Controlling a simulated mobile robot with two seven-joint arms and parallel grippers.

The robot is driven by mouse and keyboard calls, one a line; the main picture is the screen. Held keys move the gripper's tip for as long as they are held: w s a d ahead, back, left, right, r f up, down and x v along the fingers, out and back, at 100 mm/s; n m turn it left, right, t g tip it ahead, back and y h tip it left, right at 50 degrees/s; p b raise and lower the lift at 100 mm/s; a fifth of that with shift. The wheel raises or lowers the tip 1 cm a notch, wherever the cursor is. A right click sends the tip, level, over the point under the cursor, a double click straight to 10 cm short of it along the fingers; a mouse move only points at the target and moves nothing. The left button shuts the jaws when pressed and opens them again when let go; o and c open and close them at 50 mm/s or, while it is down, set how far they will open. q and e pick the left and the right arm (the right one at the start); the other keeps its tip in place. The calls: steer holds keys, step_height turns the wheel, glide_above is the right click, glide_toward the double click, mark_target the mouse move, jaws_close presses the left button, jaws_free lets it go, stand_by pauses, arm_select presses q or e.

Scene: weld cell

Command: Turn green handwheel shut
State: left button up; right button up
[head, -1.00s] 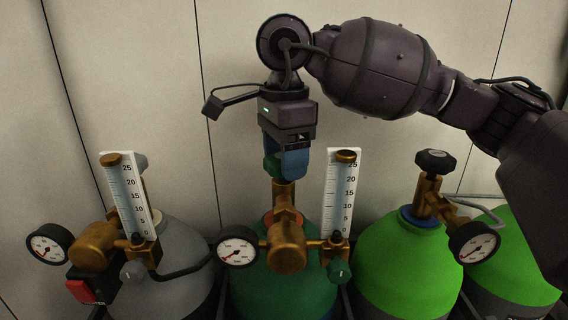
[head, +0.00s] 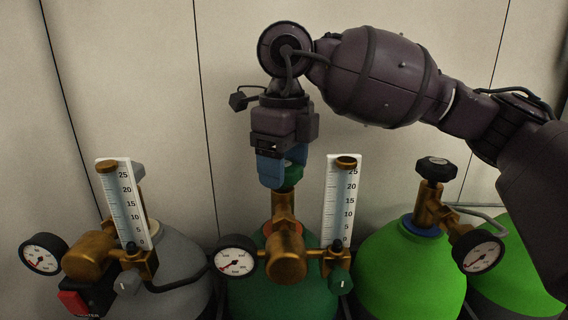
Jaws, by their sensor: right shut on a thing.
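The green handwheel (head: 292,177) sits on top of the brass valve (head: 284,208) of the dark green cylinder (head: 275,292). My right gripper (head: 272,178) comes down from above with its blue fingers around the handwheel and is shut on it. The fingers hide much of the wheel. My left gripper is not in view.
A pressure gauge (head: 236,256) and a flowmeter (head: 341,200) stand close on either side of the valve. A grey cylinder (head: 182,285) with its own flowmeter (head: 122,203) is at the left. Bright green cylinders (head: 402,270) are at the right, one with a black handwheel (head: 436,169). A pale wall stands behind.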

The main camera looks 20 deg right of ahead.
steer(key=m, duration=0.5)
steer(key=shift+r+m, duration=0.1)
steer(key=shift+m, duration=0.3)
stand_by(0.4)
steer(key=o, duration=0.9)
steer(key=shift+o, duration=0.2)
step_height(320, 180, up, 11)
steer(key=shift+s+f, duration=0.1)
steer(key=shift+f, duration=0.1)
